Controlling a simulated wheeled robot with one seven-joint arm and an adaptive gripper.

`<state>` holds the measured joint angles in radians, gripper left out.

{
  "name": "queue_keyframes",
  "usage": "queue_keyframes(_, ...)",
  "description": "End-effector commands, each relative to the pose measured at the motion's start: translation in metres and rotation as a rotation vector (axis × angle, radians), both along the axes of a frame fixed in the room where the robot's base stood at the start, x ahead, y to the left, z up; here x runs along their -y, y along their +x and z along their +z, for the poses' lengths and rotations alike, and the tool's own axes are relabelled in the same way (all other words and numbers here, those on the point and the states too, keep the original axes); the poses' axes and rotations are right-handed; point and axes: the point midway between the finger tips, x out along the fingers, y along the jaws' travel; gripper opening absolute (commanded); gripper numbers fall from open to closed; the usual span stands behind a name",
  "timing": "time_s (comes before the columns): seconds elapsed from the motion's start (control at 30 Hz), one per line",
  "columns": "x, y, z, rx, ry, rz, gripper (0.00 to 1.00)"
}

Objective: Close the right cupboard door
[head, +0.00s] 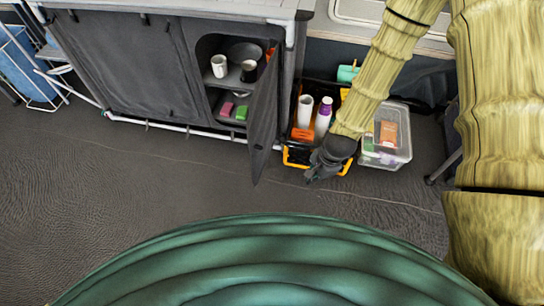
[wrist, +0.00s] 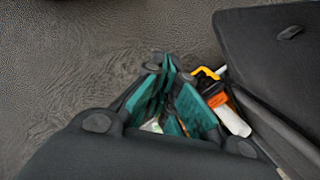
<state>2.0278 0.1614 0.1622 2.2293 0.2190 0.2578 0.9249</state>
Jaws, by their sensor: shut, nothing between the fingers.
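The right cupboard door (head: 262,118) is a dark grey panel that stands wide open, swung out from the cupboard toward me. It hangs at the right side of the open compartment (head: 215,105). My gripper (head: 312,179) is to the right of the door, apart from it, low in front of the orange-and-black crate. It is shut and empty. In the wrist view my gripper (wrist: 166,65) shows its teal finger pads close together. The dark panel at the right of that view looks like the door (wrist: 265,60), with a small dark knob (wrist: 290,33).
The open compartment holds mugs, a bowl and pink and green items. The crate (head: 300,158) with bottles stands right of the cupboard. A clear plastic box (head: 398,152) is beside it. The grey floor (head: 150,200) in front of the cupboard is free.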

Motion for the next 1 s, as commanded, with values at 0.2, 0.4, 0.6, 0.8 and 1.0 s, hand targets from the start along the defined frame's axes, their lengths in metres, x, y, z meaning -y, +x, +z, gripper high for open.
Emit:
queue_keyframes(0.2, -0.03, 0.07, 0.0, -0.037, 0.125, -0.359, 0.0)
queue_keyframes(0.4, -0.051, 0.112, 0.019, -0.089, 0.223, -0.594, 0.0)
queue_keyframes(0.6, -0.06, 0.126, 0.03, -0.116, 0.262, -0.683, 0.0)
queue_keyframes(0.8, -0.066, 0.128, 0.016, -0.12, 0.262, -0.686, 0.0)
queue_keyframes(1.0, -0.076, 0.132, -0.014, -0.118, 0.261, -0.685, 0.0)
